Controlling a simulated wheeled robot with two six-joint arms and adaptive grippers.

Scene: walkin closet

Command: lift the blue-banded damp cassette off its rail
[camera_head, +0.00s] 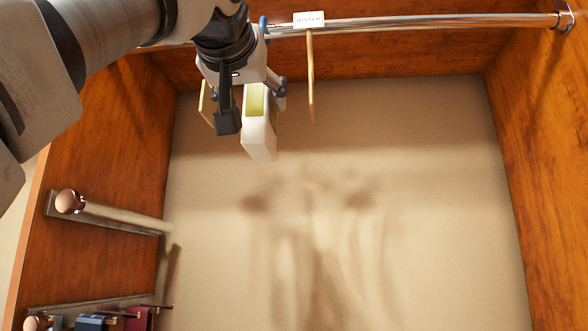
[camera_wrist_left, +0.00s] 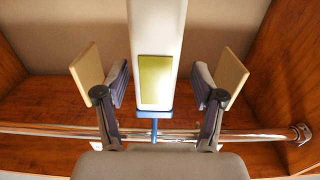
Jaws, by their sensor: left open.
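The damp cassette is a slim white block (camera_head: 260,140) with a yellow-green panel, hanging below the chrome rail (camera_head: 420,23). In the left wrist view the cassette (camera_wrist_left: 158,30) shows a blue band (camera_wrist_left: 155,115) at its top end, with a blue hook stem at the rail (camera_wrist_left: 60,131). My left gripper (camera_head: 254,108) is open, its fingers on either side of the cassette. In the left wrist view a gap shows between the cassette and each finger of the left gripper (camera_wrist_left: 160,82). The hook's top is partly hidden by my arm in the head view. My right gripper is out of view.
Tan slats flank the cassette closely; the right one (camera_head: 311,75) hangs under a white WINTER tag (camera_head: 309,19), the left one (camera_head: 207,102) is partly hidden. A copper-ended peg (camera_head: 120,214) juts from the left wall. The space below the cassette is clear.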

